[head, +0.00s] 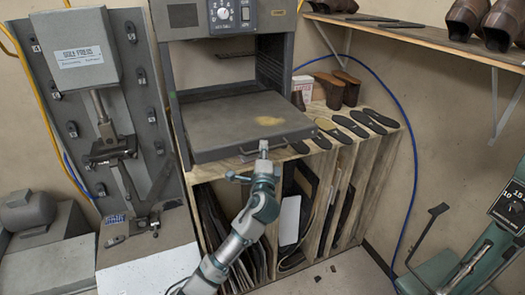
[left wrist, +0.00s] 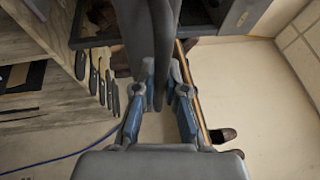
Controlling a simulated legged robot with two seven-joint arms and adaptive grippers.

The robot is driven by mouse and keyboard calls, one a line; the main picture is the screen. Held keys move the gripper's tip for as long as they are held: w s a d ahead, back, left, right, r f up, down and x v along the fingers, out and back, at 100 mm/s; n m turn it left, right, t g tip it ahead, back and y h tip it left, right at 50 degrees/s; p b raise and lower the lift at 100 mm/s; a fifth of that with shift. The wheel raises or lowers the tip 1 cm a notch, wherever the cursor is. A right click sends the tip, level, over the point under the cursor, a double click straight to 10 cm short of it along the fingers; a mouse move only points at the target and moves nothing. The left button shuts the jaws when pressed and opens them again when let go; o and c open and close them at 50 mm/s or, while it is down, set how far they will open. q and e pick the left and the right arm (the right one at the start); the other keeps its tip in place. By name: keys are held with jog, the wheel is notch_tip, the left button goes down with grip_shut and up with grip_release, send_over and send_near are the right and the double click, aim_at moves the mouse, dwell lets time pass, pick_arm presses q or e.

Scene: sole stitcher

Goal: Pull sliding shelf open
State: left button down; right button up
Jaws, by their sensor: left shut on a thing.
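The sliding shelf (head: 225,125) is a flat dark grey tray with a tan stain on top. It juts out from the open front of a grey oven-like cabinet (head: 215,38). A handle (head: 250,151) is on its front face. My left gripper (head: 262,156) is at this handle, shut on it, in front of the shelf. In the left wrist view the fingers of my left gripper (left wrist: 160,95) close around a dark grey piece (left wrist: 160,50); the exact contact is partly hidden. My right gripper is not in view.
A wooden rack (head: 345,150) under the cabinet holds upright sheets, with several dark soles (head: 350,125) on top. A grey sole press (head: 85,60) stands at left. A wall shelf (head: 430,38) with shoes is at upper right. Floor at lower middle right is mostly clear.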

pick_arm(q)
jog(key=shift+f, duration=0.2)
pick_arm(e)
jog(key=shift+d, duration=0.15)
pick_arm(q)
jog(key=c, duration=1.5)
grip_release()
jog(key=shift+w+d, duration=0.25)
jog(key=shift+d, duration=0.2)
jog(key=shift+s, duration=0.2)
jog(key=v, duration=1.1)
jog(key=shift+s+f, duration=0.1)
jog(key=shift+s, duration=0.1)
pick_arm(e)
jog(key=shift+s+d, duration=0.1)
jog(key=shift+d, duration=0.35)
pick_arm(q)
jog(key=shift+d, duration=0.1)
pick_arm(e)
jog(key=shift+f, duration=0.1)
